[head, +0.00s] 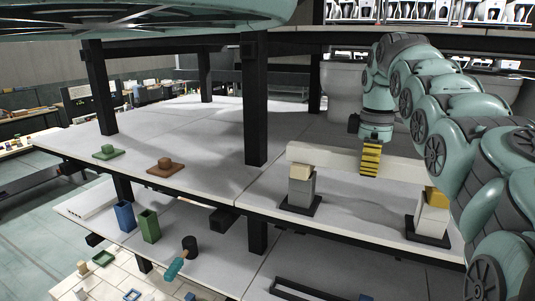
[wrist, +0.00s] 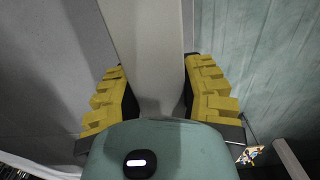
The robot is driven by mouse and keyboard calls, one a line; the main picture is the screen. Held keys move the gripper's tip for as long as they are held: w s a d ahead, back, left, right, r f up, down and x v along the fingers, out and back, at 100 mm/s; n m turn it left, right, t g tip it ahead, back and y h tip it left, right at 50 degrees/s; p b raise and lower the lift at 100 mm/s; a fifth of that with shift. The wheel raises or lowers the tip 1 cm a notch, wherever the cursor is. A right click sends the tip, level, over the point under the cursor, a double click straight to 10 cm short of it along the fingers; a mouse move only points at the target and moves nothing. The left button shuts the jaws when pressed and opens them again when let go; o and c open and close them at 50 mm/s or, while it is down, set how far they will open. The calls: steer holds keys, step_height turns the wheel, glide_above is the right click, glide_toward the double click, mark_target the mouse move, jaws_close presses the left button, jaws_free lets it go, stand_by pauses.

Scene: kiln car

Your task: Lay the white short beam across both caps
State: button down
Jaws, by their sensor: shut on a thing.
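The white short beam (head: 325,156) runs level, left to right, above two posts in the head view. My gripper (head: 370,160), with yellow finger pads, is shut around its middle from above. In the wrist view the beam (wrist: 147,60) passes between the two fingers (wrist: 158,98). The left tan cap (head: 300,172) sits on a grey post (head: 300,190), close under the beam's left end. The right yellowish cap (head: 436,196) sits on a pale post (head: 431,219) near the beam's right end, which my arm partly hides. I cannot tell whether the beam touches either cap.
Both posts stand on dark base plates (head: 428,238) near the deck's front edge. Black uprights (head: 255,100) rise left of the beam. A green piece (head: 108,153) and a brown piece (head: 165,167) lie on the left deck (head: 215,170). Blue (head: 124,216) and green (head: 149,226) containers stand below.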

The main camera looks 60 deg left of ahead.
steer(key=shift+w, duration=0.1)
steer(key=shift+c, duration=2.4)
jaws_free()
steer(key=shift+s+d+b, duration=0.25)
steer(key=shift+s+b, duration=0.1)
steer(key=shift+b, duration=0.95)
steer(key=shift+r, duration=0.15)
steer(key=shift+r+p, duration=3.9)
steer(key=shift+p, duration=0.1)
steer(key=shift+f, duration=0.15)
